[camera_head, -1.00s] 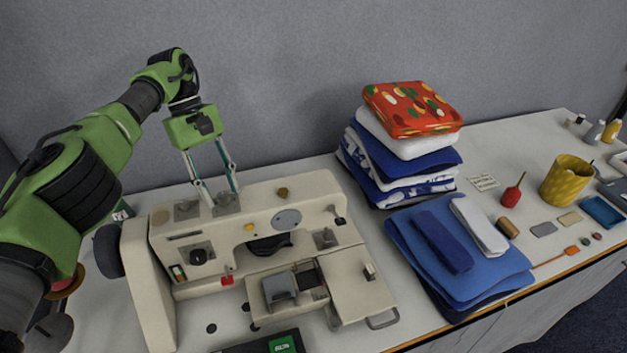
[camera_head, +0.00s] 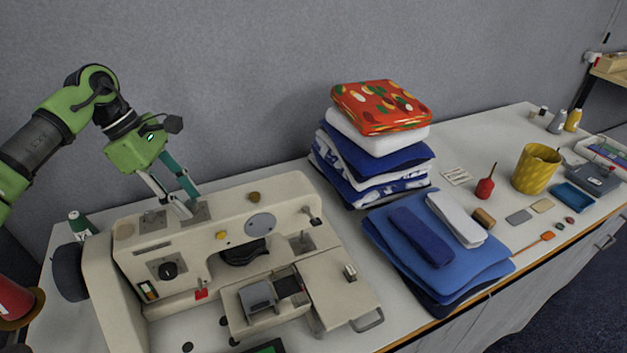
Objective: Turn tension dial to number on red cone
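The cream sewing machine (camera_head: 262,195) stands on the table at lower left. A black round dial (camera_head: 168,270) sits on a square plate on its front left; I take it as the tension dial, and its numbers are too small to read. A red cone (camera_head: 12,300) is cut off at the left edge; no number is readable on it. Contact with the machine cannot be told. My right gripper is out of view.
A dark green spool (camera_head: 80,224) stands behind the machine's handwheel (camera_head: 70,272). A folded cloth stack (camera_head: 375,150) and blue cloths (camera_head: 435,245) lie to the right. Beyond are a red pincushion-like item (camera_head: 485,188) and a yellow cup (camera_head: 536,168).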

